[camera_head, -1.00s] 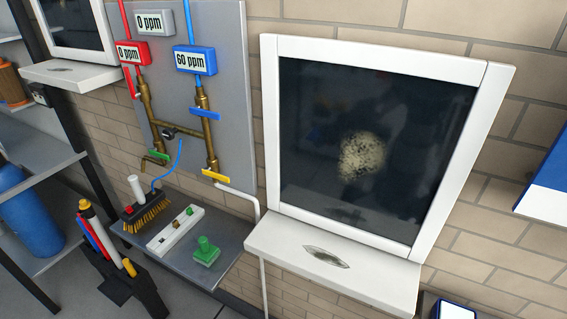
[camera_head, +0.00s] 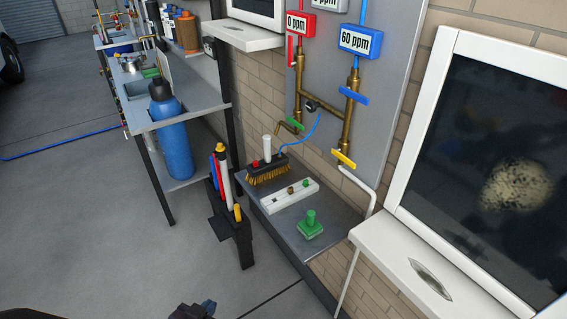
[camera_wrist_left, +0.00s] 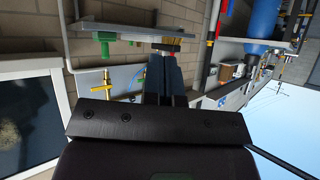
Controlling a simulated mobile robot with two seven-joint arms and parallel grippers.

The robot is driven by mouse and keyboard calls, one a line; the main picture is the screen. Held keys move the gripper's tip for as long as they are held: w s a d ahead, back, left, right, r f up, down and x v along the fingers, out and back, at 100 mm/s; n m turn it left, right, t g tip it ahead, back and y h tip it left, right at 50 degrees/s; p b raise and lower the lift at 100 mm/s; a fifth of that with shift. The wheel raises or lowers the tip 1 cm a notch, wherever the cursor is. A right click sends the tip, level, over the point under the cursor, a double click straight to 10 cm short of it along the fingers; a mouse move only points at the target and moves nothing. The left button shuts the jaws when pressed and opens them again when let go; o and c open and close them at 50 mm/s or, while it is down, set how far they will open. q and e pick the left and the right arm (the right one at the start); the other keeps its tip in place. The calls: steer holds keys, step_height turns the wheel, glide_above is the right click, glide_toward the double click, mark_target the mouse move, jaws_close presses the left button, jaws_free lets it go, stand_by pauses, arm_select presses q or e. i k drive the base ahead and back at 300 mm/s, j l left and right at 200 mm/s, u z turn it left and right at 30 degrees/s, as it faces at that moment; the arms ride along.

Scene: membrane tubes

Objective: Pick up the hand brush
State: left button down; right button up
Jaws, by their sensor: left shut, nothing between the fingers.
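The hand brush (camera_head: 268,174), with a dark body and yellow bristles, is at the back left of the small grey wall shelf (camera_head: 328,244). A white upright piece and a red knob show at its top. My left gripper (camera_head: 207,306) is only partly in view at the bottom edge of the head view, well below and apart from the brush. In the left wrist view, its dark fingers (camera_wrist_left: 165,72) are together and empty, with the shelf beyond their tips. My right gripper is not in view.
A white strip with small knobs (camera_head: 290,197) and a green piece (camera_head: 310,226) share the shelf. A black holder (camera_head: 232,232) with coloured sticks stands left of it. A blue bottle (camera_head: 172,135) sits on the rack. The floor at left is mostly clear.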

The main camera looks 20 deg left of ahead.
mark_target(271, 165)
steer(key=i+j+z, duration=0.25)
steer(key=j, duration=0.2)
steer(key=j+z, duration=0.3)
steer(key=j, duration=0.2)
steer(key=i+j+z, duration=0.25)
steer(key=j, duration=0.25)
steer(key=k, duration=0.1)
